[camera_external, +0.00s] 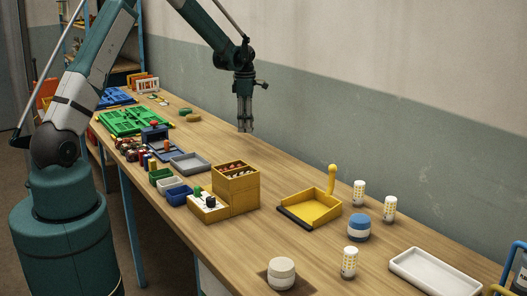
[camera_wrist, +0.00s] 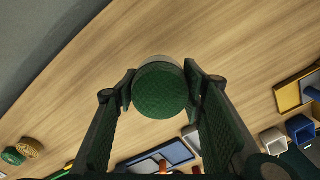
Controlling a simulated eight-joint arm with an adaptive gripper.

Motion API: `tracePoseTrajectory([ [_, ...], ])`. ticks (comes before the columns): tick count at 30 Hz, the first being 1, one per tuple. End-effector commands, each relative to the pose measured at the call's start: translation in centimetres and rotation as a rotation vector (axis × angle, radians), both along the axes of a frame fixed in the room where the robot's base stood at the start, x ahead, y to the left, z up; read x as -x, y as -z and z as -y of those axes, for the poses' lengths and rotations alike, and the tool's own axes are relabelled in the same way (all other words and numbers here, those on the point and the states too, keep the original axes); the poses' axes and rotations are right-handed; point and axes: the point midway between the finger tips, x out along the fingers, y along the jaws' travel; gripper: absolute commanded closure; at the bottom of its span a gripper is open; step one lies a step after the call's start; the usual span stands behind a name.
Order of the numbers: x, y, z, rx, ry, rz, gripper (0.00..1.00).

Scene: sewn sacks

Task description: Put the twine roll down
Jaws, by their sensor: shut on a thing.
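The twine roll (camera_wrist: 160,90) is a round dark green thing with a pale rim at its far side, seen end-on in the wrist view. My gripper (camera_wrist: 162,88) is shut on it, with one finger on each side. In the external view my gripper (camera_external: 245,126) points straight down above the back half of the workbench (camera_external: 262,150). The held roll is hard to make out there between the fingers. It appears held above the wood, but the exact gap cannot be told.
A yellow box (camera_external: 236,186) and a yellow dustpan-like tray (camera_external: 312,208) stand nearer the camera. Small bins and a grey tray (camera_external: 190,162) lie left of my gripper. Green and brown discs (camera_external: 190,115) lie farther back. The wood beneath my gripper is bare.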

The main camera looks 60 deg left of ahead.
Motion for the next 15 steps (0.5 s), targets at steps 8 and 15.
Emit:
tracePoseTrajectory([
  [8, 0.0, 0.2, 0.0, 0.0, 0.0, 0.0, 0.74],
  [15, 0.0, 2.6, 0.0, 0.0, 0.0, 0.0, 0.74],
])
